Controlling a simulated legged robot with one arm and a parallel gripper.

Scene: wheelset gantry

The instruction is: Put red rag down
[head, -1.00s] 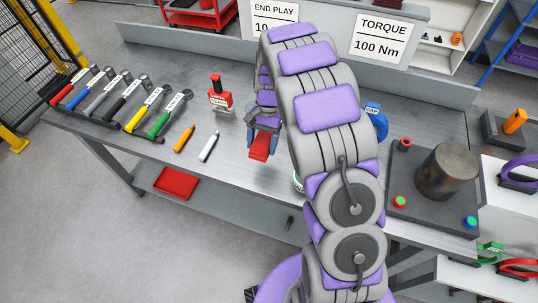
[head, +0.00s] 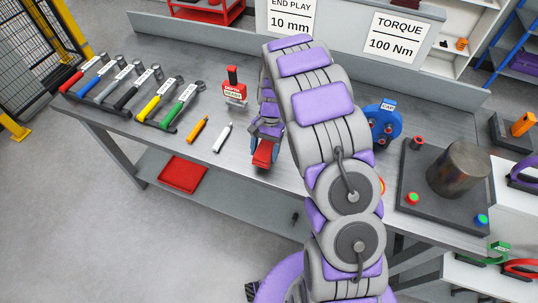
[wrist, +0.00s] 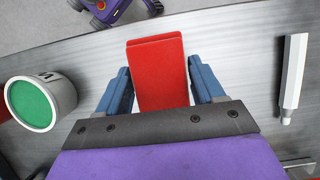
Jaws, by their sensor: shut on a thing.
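The red rag (head: 263,154) is a folded rectangular piece over the workbench (head: 222,162), near its front edge. In the wrist view the rag (wrist: 160,70) lies between the two blue fingers of my gripper (wrist: 159,82). My gripper (head: 264,143) is shut on it and points down in the head view. I cannot tell whether the rag touches the bench top. My arm hides part of the bench behind it.
A white marker (head: 222,137) and an orange marker (head: 197,129) lie left of my gripper. A green-topped container (wrist: 40,100) shows in the wrist view. A dark cylinder (head: 458,168) stands right.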

